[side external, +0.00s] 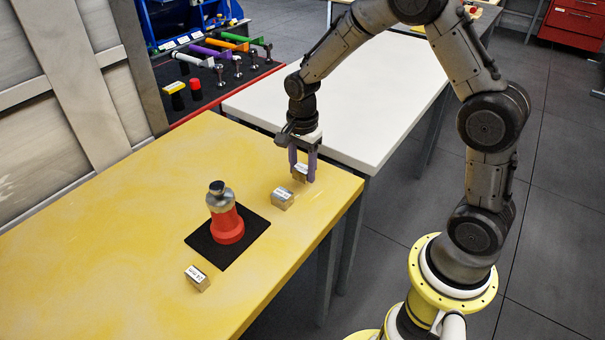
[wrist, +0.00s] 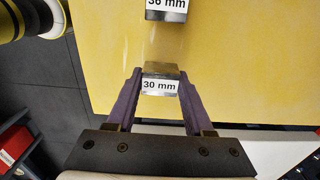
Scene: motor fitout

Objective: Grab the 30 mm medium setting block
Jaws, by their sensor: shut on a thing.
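The 30 mm setting block (wrist: 160,86) is a small metal block with a white label reading "30 mm". My gripper (wrist: 160,80) is shut on it, with one purple finger against each side. In the side view my gripper (side external: 302,178) is near the right corner of the yellow table (side external: 110,215), and the held block (side external: 300,172) shows between the fingers. I cannot tell whether the block touches the table. A 36 mm block (wrist: 167,10) lies just beyond it in the wrist view, and it also shows in the side view (side external: 282,199).
A red and metal part (side external: 227,220) stands on a black mat (side external: 205,252) left of my gripper. Another labelled block (side external: 197,278) lies in front of the mat. A white table (side external: 340,95) adjoins behind. A dark rack with coloured handles (side external: 230,75) stands at the back.

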